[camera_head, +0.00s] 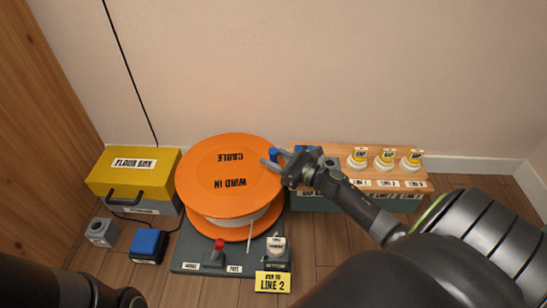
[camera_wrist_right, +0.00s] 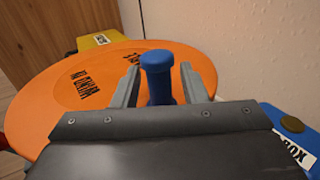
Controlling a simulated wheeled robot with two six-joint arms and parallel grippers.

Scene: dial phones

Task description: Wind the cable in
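The large orange cable reel (camera_head: 228,170) lies face up on a dark base plate (camera_head: 200,266), marked "CABLE" and "WIND IN". White winding shows under its top disc. A blue crank knob (camera_head: 273,154) stands at the disc's right edge. My right gripper (camera_head: 270,159) is at this knob, with its fingers apart. In the right wrist view the blue knob (camera_wrist_right: 157,75) stands upright between the two fingers, with a small gap on each side. A dark arm link of mine shows at the lower left; the left gripper itself is not visible.
A yellow floor box (camera_head: 134,165) stands left of the reel, with a blue block (camera_head: 149,244) and grey block (camera_head: 101,231) before it. A wooden-topped panel (camera_head: 335,153) with yellow-labelled plugs is at right. A red lever (camera_head: 218,247) and "LINE 2" sign (camera_head: 272,283) are in front.

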